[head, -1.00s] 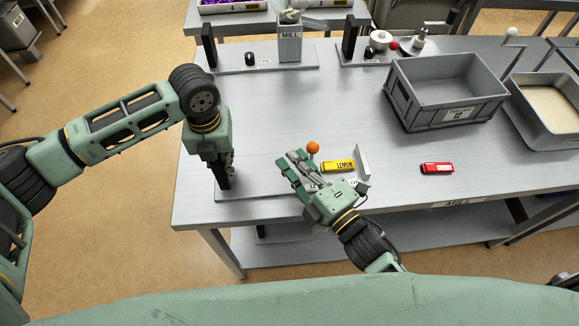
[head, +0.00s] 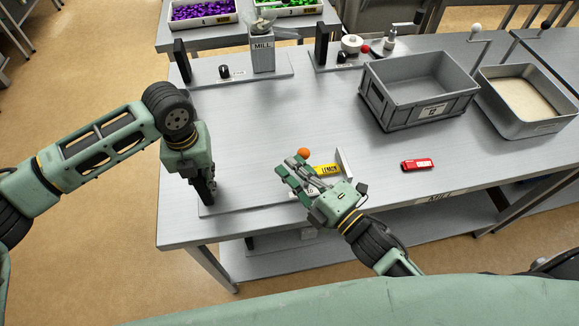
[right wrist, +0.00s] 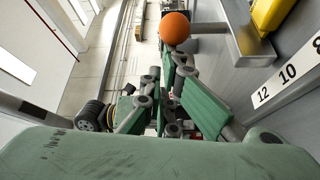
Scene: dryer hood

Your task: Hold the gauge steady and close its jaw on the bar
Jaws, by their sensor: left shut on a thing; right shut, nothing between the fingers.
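The gauge's grey base plate (head: 240,204) lies along the near left table edge. My left gripper (head: 205,192) is shut on the dark upright post at its left end, which it mostly hides. My right gripper (head: 284,170) is shut and empty, just left of the gauge's orange knob (head: 304,153). In the right wrist view, the knob (right wrist: 175,27) stands just beyond the closed fingers (right wrist: 176,95); I cannot tell whether they touch. The yellow bar (head: 328,169) marked LEMON lies between the knob and a grey upright plate (head: 344,163). The sliding jaw's contact with the bar is hidden.
A grey crate (head: 418,103) and a tray of pale grains (head: 525,126) stand at the back right. A mill (head: 262,55) stands at the back. The middle of the table is clear.

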